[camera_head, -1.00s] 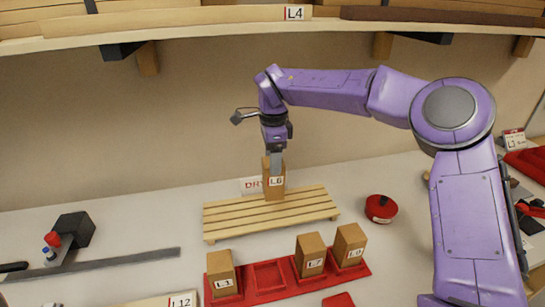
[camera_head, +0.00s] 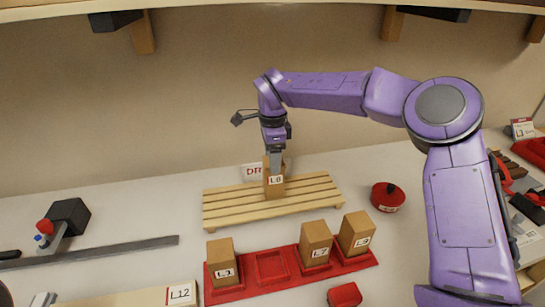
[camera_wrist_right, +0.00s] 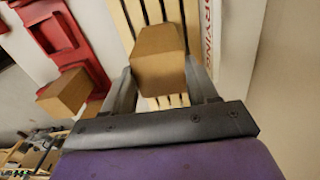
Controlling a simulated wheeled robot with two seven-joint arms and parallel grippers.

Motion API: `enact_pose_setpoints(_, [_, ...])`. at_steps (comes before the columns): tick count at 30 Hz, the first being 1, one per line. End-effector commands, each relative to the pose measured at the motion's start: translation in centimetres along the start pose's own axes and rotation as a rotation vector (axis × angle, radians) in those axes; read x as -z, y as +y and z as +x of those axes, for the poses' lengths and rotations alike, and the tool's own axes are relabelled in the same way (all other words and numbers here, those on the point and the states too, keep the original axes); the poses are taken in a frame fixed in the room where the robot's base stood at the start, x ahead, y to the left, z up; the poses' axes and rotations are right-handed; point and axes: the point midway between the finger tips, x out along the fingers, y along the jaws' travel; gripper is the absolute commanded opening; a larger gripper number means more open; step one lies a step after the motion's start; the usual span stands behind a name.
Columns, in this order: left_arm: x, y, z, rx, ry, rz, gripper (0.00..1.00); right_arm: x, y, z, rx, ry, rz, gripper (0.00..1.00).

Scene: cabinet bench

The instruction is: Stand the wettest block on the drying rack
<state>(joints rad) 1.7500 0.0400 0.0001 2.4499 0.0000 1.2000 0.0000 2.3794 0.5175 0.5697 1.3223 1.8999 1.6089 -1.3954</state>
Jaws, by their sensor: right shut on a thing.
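My right gripper (camera_head: 274,160) points down over the drying rack and is shut on a brown block (camera_head: 274,188). Its label reads L8 or L6; I cannot tell which. The block is upright, and its base appears to be on or just above the slats of the pale wooden drying rack (camera_head: 230,213). In the right wrist view the block (camera_wrist_right: 158,65) sits between both fingers, with the rack slats (camera_wrist_right: 133,15) behind it. Three similar blocks, L1 (camera_head: 222,265), L7 (camera_head: 316,243) and one with an unclear label (camera_head: 355,234), stand in the red tray (camera_head: 245,290). My left gripper is out of view.
The tray has an empty red socket (camera_head: 270,266). A round red tin (camera_head: 387,196) stands right of the rack. A dark bar (camera_head: 120,248) and a black clamp-like thing (camera_head: 69,214) lie at left. A DRYING sign (camera_head: 253,173) is behind the rack, and a shelf runs above.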

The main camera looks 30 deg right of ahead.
Motion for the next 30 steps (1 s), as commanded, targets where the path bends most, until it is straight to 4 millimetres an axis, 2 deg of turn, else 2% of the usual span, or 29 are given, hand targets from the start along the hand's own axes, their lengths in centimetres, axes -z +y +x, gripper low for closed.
enact_pose_setpoints(8, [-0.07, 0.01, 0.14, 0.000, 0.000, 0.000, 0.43, -0.05, 0.25, 0.79, 0.001, -0.001, -0.001, 0.28])
enact_pose_setpoints(30, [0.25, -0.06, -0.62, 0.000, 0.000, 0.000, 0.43, -0.15, 0.03, 1.02, 0.001, 0.000, 0.000, 0.28])
